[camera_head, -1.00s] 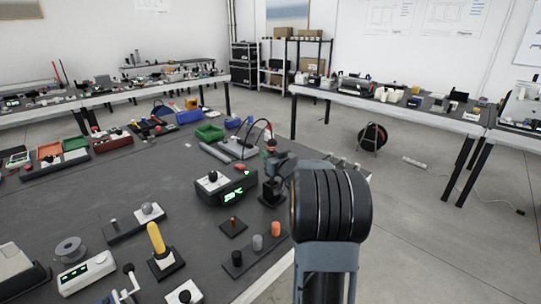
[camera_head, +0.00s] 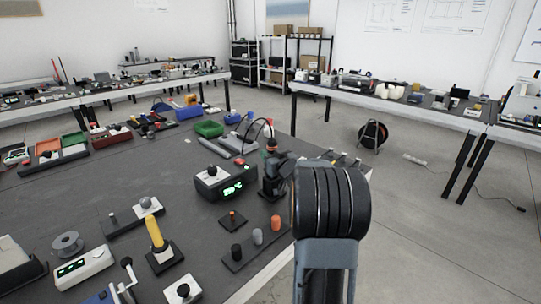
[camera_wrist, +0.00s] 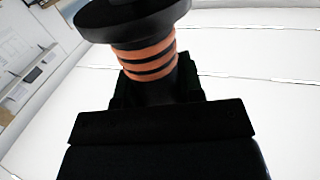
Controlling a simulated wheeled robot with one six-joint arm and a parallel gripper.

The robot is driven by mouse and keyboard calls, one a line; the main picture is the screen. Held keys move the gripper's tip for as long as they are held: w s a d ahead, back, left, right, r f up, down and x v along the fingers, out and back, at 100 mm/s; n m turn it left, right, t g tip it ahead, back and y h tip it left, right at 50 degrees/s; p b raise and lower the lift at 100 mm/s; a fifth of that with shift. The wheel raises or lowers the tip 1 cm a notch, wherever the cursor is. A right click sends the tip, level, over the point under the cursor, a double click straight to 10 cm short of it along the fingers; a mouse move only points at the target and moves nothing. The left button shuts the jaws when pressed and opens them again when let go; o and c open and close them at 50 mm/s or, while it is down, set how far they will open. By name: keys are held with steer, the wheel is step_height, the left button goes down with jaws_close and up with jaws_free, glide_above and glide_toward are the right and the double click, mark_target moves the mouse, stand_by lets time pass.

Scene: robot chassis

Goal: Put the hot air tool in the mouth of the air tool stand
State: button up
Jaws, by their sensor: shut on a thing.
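The hot air tool (camera_wrist: 148,60) fills the upper middle of the wrist view. It is black with orange rings and a wide dark disc at its end. My gripper (camera_wrist: 155,97) is shut around its body below the rings. In the head view, the tool's dark and orange end (camera_head: 271,146) shows small beyond my arm, with a black cable arching near it. A dark upright form (camera_head: 270,186) stands below it beside the station and may be the air tool stand. I cannot make out its mouth or whether the tool touches it.
A black station with a green display (camera_head: 233,188) sits just left of the tool. Short pegs on a dark strip (camera_head: 258,237) and a yellow-handled tool (camera_head: 154,233) stand nearer. A green tray (camera_head: 209,129) lies farther back. Open floor lies right of the table edge.

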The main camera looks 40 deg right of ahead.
steer(key=shift+f+b, duration=0.55)
steer(key=shift+f, duration=0.25)
steer(key=o, duration=1)
steer(key=shift+c, duration=0.2)
steer(key=s+a+p, duration=0.1)
steer(key=s, duration=1.2)
steer(key=shift+s, duration=0.4)
steer(key=shift+a+r, duration=0.1)
steer(key=shift+r, duration=0.05)
step_height(320, 180, up, 10)
steer(key=p, duration=0.9)
